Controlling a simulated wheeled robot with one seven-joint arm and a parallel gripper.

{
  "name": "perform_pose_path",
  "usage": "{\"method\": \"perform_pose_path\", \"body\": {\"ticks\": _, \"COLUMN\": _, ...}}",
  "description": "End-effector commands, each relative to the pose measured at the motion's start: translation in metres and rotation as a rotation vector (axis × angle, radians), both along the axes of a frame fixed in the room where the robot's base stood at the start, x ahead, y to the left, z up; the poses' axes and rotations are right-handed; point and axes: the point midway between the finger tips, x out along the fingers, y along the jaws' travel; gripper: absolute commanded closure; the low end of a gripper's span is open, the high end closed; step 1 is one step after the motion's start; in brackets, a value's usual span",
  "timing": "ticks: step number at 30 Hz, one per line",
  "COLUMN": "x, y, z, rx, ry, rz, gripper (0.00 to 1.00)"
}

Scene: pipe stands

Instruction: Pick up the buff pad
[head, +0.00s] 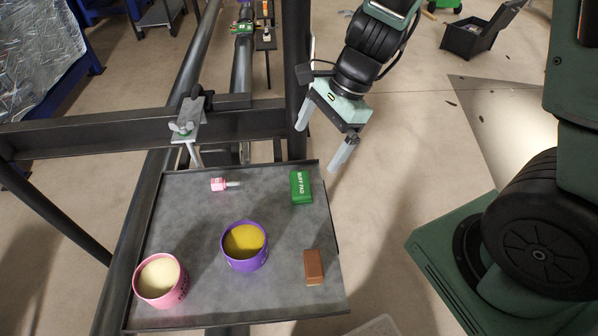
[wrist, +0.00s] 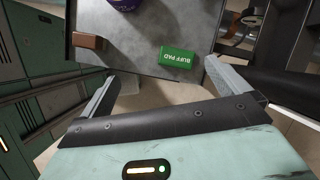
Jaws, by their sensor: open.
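The buff pad (head: 301,188) is a green block with white "BUFF PAD" lettering. It lies on the grey tray (head: 200,225) near the tray's far right edge. In the wrist view the buff pad (wrist: 176,58) shows ahead of the jaws, nearer the right finger. My gripper (head: 324,140) is open and empty. It hangs above and beyond the pad, mostly past the tray's right edge, with a clear gap to the pad. The wrist view shows both fingers of my gripper (wrist: 160,75) spread wide. Nothing hides the pad.
On the tray stand a purple tub (head: 245,262), a pink tub (head: 160,280), a brown block (head: 313,267) and a small pink bottle (head: 218,184). A dark upright post (head: 296,70) rises at the tray's far edge, close to my gripper. A horizontal beam (head: 90,134) runs behind the tray.

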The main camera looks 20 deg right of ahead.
Motion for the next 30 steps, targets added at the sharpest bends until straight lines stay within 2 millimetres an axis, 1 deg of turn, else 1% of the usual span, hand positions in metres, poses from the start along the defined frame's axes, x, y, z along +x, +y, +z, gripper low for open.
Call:
{"method": "perform_pose_path", "body": {"ticks": 1, "x": 0.011, "y": -0.017, "z": 0.003, "rx": 0.0, "ry": 0.032, "rz": -0.147, "gripper": 0.0}}
{"method": "perform_pose_path", "body": {"ticks": 3, "x": 0.021, "y": -0.033, "z": -0.001, "rx": 0.003, "ry": 0.058, "rz": -0.296, "gripper": 0.0}}
{"method": "perform_pose_path", "body": {"ticks": 6, "x": 0.028, "y": -0.043, "z": -0.01, "rx": 0.006, "ry": 0.076, "rz": -0.397, "gripper": 0.0}}
{"method": "perform_pose_path", "body": {"ticks": 8, "x": 0.03, "y": -0.042, "z": -0.02, "rx": 0.006, "ry": 0.079, "rz": -0.413, "gripper": 0.0}}
{"method": "perform_pose_path", "body": {"ticks": 15, "x": 0.035, "y": -0.023, "z": -0.067, "rx": 0.006, "ry": 0.079, "rz": -0.406, "gripper": 0.0}}
{"method": "perform_pose_path", "body": {"ticks": 21, "x": 0.039, "y": -0.009, "z": -0.102, "rx": 0.006, "ry": 0.078, "rz": -0.405, "gripper": 0.0}}
{"method": "perform_pose_path", "body": {"ticks": 24, "x": 0.041, "y": -0.004, "z": -0.112, "rx": 0.007, "ry": 0.076, "rz": -0.402, "gripper": 0.0}}
{"method": "perform_pose_path", "body": {"ticks": 30, "x": 0.042, "y": 0.0, "z": -0.122, "rx": 0.007, "ry": 0.075, "rz": -0.403, "gripper": 0.0}}
